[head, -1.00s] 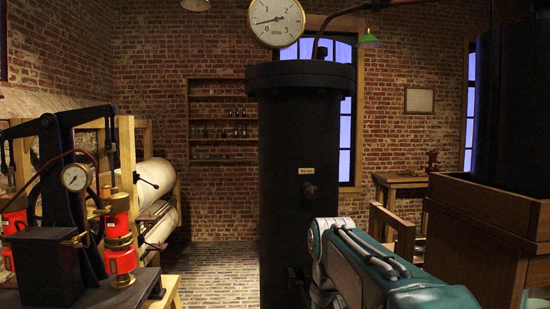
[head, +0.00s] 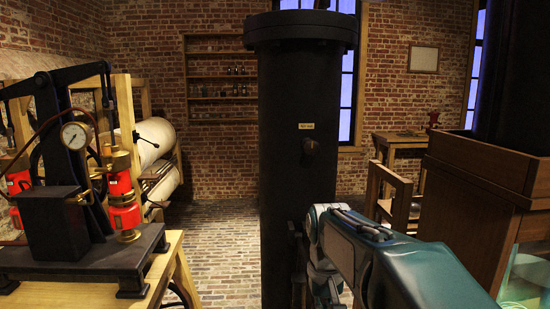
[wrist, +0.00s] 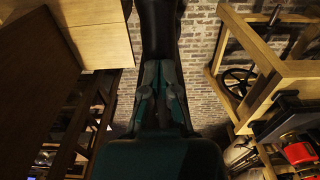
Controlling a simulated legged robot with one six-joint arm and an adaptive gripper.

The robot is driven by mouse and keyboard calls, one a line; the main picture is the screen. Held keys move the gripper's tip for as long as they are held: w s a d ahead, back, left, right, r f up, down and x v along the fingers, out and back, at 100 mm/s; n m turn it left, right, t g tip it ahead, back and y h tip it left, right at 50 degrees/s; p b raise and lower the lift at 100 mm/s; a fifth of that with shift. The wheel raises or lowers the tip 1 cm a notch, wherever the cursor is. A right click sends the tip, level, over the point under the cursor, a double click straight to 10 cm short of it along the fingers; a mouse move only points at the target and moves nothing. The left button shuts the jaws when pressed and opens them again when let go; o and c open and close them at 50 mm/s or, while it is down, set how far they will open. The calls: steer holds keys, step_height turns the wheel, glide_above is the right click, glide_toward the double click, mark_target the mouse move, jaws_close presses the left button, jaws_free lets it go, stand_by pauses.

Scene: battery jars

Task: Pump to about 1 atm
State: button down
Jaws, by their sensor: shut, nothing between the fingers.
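A tall dark cylinder (head: 298,100) with a bolted flange and a small plate and knob stands ahead of me. The pump stand at the left of the head view carries a black beam (head: 75,80), a small white dial gauge (head: 75,135) and red cylinders (head: 123,200). The small gauge's numbers are too small to read. My gripper (wrist: 160,78) shows in the wrist view, shut and empty, with a dark upright shape beyond it. In the head view my arm reaches toward the dark cylinder's base, and its fingertips cannot be made out.
A wooden cabinet (head: 480,195) stands close at the right. A wooden table (head: 398,150) is behind it. Large pale rolls (head: 155,140) lie along the left wall. Brick floor (head: 225,250) is clear between the pump stand and the dark cylinder. The wrist view shows a wooden frame (wrist: 285,70) with a wheel.

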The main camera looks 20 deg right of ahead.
step_height(320, 180, up, 11)
stand_by(0.3)
step_height(320, 180, down, 15)
steer(key=shift+r, duration=0.15)
step_height(320, 180, up, 15)
stand_by(1.0)
step_height(320, 180, down, 15)
steer(key=shift+f, duration=0.1)
step_height(320, 180, up, 15)
stand_by(1.1)
